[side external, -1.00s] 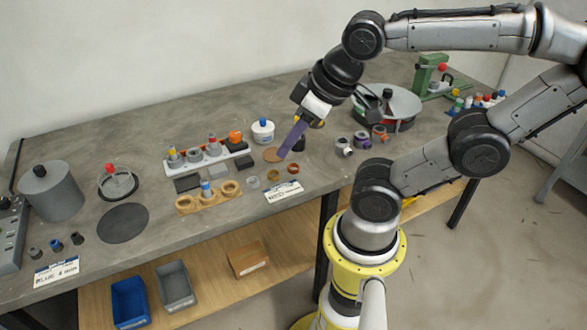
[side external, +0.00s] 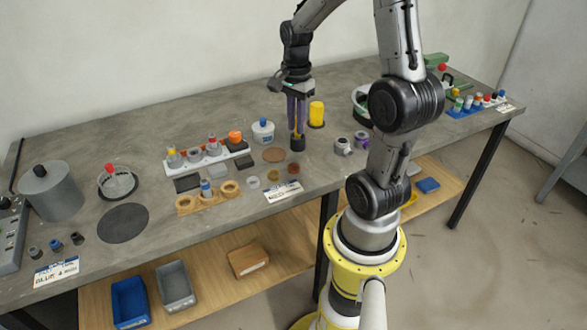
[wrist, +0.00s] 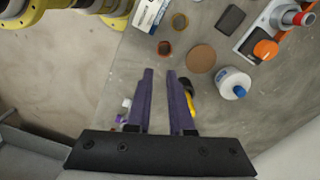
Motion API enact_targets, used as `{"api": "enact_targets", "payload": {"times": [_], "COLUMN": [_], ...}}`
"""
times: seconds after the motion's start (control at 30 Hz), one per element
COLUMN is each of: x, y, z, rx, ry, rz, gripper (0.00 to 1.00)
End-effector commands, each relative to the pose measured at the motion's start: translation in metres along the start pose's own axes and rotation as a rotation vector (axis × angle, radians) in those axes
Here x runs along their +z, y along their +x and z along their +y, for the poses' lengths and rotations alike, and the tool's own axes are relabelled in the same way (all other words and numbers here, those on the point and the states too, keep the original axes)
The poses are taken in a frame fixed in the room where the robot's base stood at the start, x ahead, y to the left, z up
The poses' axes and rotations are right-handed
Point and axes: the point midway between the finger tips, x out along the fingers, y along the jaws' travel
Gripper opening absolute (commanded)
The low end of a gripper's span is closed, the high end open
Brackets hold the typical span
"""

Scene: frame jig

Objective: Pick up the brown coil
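A small reddish-brown ring (side external: 293,169), which looks like the brown coil, lies on the grey table near its front edge. In the wrist view the ring (wrist: 164,47) is just beyond my fingertips. An olive-brown ring (side external: 273,174) lies to its left; it also shows in the wrist view (wrist: 180,20). My gripper (side external: 297,130) points down above the table, behind the reddish-brown ring and apart from it. In the wrist view its purple fingers (wrist: 160,73) are apart with nothing between them.
A black cylinder (side external: 297,144) stands right at my fingertips in the side view. A yellow cylinder (side external: 316,112) stands behind. A flat brown disc (side external: 274,155), a white jar (side external: 263,132) and grey-purple parts (side external: 343,146) are close by. A white label (side external: 284,192) lies in front.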

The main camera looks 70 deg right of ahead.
Motion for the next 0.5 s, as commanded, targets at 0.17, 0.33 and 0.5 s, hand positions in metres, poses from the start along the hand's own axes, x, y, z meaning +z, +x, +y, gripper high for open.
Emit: {"api": "enact_targets", "payload": {"times": [0.17, 0.33, 0.5], "x": [-0.004, -0.003, -0.003], "y": [0.016, 0.049, 0.075], "z": [0.003, 0.003, 0.003], "rx": [0.005, 0.006, 0.004], "ry": [0.014, 0.012, 0.011], "rz": [-0.002, -0.002, -0.002], "gripper": [0.2, 0.2, 0.2]}}
